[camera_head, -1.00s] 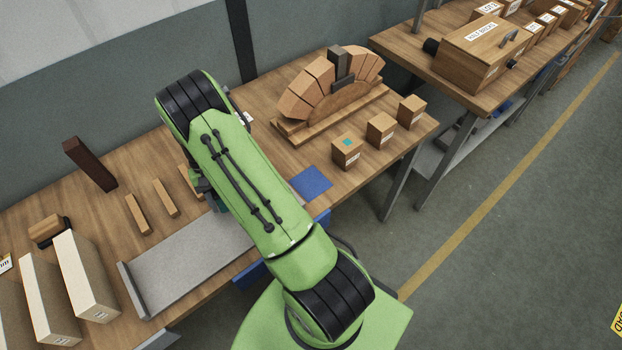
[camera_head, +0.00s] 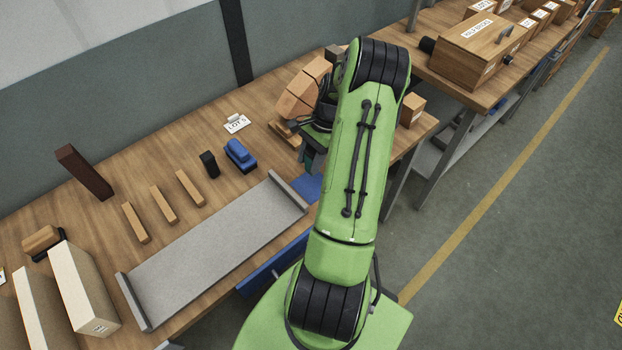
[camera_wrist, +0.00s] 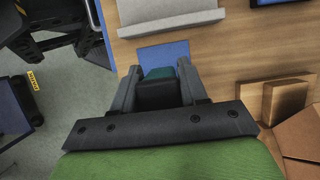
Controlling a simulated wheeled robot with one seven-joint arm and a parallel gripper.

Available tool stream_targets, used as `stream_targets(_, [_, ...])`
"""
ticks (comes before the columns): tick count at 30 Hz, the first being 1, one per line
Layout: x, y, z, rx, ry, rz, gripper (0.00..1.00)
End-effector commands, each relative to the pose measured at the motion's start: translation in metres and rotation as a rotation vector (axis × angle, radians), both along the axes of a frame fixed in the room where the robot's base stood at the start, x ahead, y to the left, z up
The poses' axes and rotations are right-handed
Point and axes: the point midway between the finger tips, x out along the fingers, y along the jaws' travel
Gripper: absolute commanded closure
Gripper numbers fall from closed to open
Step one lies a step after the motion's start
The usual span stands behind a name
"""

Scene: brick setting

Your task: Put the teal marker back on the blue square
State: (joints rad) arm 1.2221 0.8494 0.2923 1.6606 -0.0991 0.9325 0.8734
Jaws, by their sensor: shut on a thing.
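My gripper (camera_wrist: 158,82) is shut on the teal marker (camera_wrist: 157,73), which shows a teal end and a dark body between the two fingers in the wrist view. The blue square (camera_wrist: 165,52) lies on the wooden bench just beyond the fingertips there, partly covered by the marker and fingers. In the head view the blue square (camera_head: 306,187) shows beside my arm, partly hidden by it. My gripper (camera_head: 309,163) is above the bench near the square's far side, mostly hidden by my arm. I cannot tell the marker's exact height above the square.
A grey tray (camera_head: 215,245) lies left of the square. A brick arch (camera_head: 301,95) stands behind my gripper, close to it. A small wooden block (camera_head: 412,108) stands right of my arm. A blue tool (camera_head: 240,155) and a label card (camera_head: 236,124) lie further left.

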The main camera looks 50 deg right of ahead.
Motion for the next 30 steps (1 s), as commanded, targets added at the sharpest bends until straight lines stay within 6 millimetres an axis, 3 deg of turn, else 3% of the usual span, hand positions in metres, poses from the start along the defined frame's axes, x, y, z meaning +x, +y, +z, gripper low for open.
stream_targets(1, [0.0, 0.001, -0.012, 0.002, 0.001, 0.002, 0.77])
stream_targets(11, [0.0, 0.0, -0.062, 0.001, 0.001, 0.003, 0.77])
stream_targets(21, [0.0, 0.0, -0.066, -0.002, -0.001, 0.004, 0.77])
stream_targets(22, [0.0, 0.0, -0.066, -0.002, -0.001, 0.003, 0.53])
stream_targets(24, [0.0, 0.0, -0.065, -0.002, -0.001, 0.004, 0.42])
stream_targets(26, [0.0, 0.0, -0.065, -0.002, -0.001, 0.004, 0.33])
stream_targets(30, [0.0, 0.0, -0.065, -0.002, -0.001, 0.004, 0.32])
